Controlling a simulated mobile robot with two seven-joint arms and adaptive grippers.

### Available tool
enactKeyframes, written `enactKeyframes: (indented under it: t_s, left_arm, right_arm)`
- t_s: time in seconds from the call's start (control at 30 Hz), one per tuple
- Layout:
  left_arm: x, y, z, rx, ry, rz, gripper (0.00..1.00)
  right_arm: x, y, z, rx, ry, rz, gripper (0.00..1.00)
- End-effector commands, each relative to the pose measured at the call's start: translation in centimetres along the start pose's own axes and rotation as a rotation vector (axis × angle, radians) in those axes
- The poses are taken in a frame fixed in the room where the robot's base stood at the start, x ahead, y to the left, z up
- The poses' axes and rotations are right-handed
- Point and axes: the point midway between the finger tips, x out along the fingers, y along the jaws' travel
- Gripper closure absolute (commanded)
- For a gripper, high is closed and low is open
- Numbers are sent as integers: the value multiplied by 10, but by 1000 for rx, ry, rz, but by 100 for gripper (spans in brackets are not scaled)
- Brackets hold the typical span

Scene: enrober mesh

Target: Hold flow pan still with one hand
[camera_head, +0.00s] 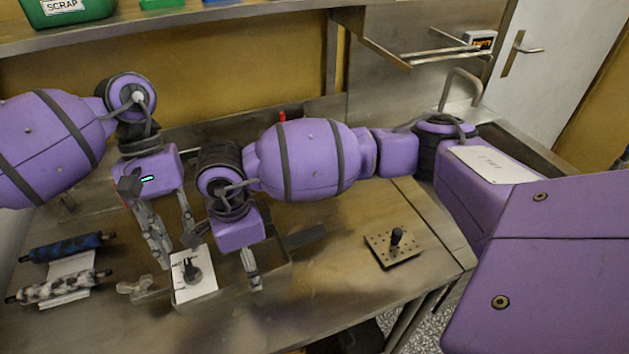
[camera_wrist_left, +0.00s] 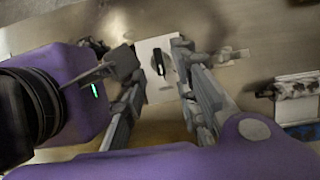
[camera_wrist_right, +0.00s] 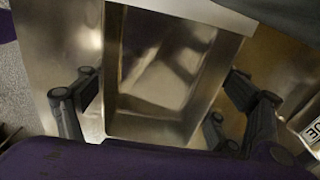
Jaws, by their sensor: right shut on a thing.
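The flow pan (camera_head: 277,271) is a metal tray-like pan on the steel bench, partly hidden by my right arm. My right gripper (camera_wrist_right: 163,78) has one finger on each side of the pan (camera_wrist_right: 155,128), and is shut on it. In the head view only one of its fingers shows clearly, at the pan's front. My left gripper (camera_head: 172,238) is open and empty, fingers apart, above a white card (camera_head: 193,291) with a black knob (camera_head: 190,268) at the pan's left. The knob also shows between the left fingers in the left wrist view (camera_wrist_left: 159,62).
Two patterned rollers (camera_head: 66,247) with white material between them lie at the left. A small clear object (camera_head: 135,287) sits near the card. A perforated plate with a black knob (camera_head: 396,241) stands at the right. A green scrap bin (camera_head: 68,12) is on the shelf above.

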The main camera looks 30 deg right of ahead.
Motion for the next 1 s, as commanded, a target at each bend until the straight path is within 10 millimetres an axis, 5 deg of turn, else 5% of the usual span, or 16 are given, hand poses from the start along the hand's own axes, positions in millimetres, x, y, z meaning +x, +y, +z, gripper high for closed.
enactKeyframes:
  t_s: [0.33, 0.87, 0.9, 1.0]
  left_arm:
    - [-67, 1, 0, 1, 2, 1, 72]
    - [-79, 0, 0, 1, 0, 0, 72]
    - [-79, 0, 0, 1, 0, 0, 72]
    - [-79, 0, 0, 1, 0, 0, 72]
  right_arm:
    - [-2, -1, 1, -1, -2, -4, 56]
    - [-2, -1, 1, -1, -2, -4, 56]
    - [-2, -1, 1, -1, -2, -4, 12]
    - [-2, -1, 1, -1, -2, -3, 0]
